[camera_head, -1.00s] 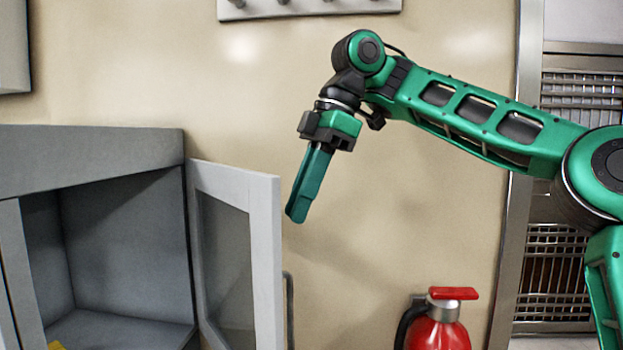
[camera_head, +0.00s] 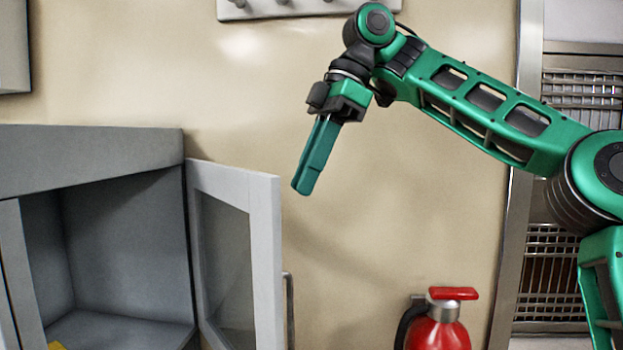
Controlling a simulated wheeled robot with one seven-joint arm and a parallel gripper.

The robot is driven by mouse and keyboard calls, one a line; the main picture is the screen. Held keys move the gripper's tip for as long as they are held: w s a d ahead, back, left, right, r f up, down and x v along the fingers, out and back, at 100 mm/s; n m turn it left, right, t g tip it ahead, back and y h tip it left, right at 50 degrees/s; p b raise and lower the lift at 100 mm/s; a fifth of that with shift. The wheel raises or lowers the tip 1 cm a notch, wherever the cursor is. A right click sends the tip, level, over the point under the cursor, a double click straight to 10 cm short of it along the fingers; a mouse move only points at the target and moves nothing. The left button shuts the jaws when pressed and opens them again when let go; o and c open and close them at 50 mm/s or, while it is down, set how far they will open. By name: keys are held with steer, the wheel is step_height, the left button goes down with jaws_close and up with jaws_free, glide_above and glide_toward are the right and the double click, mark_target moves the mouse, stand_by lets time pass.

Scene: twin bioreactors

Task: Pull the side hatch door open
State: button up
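The side hatch door (camera_head: 263,255) is a light grey framed panel with a dark window. It stands swung open on the right side of a grey cabinet (camera_head: 90,160), whose inside shows. A thin vertical bar handle (camera_head: 289,312) sits at the door's outer right edge, its lower end cut off by the frame. My gripper (camera_head: 302,188) hangs pointing down, above and to the right of the door's top corner, apart from the door and handle. Its fingers show edge-on as one green piece, so I cannot tell whether they are open or shut.
A red fire extinguisher (camera_head: 438,325) stands at lower right by the beige wall. A pegged rail (camera_head: 300,8) is at the top. A metal rack (camera_head: 560,260) is at the right edge. A small yellow thing (camera_head: 56,346) shows at the cabinet's bottom.

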steer(key=shift+w+d+f, duration=0.1)
steer(key=shift+d+f, duration=0.1)
steer(key=shift+d, duration=0.15)
steer(key=shift+c, duration=0.3)
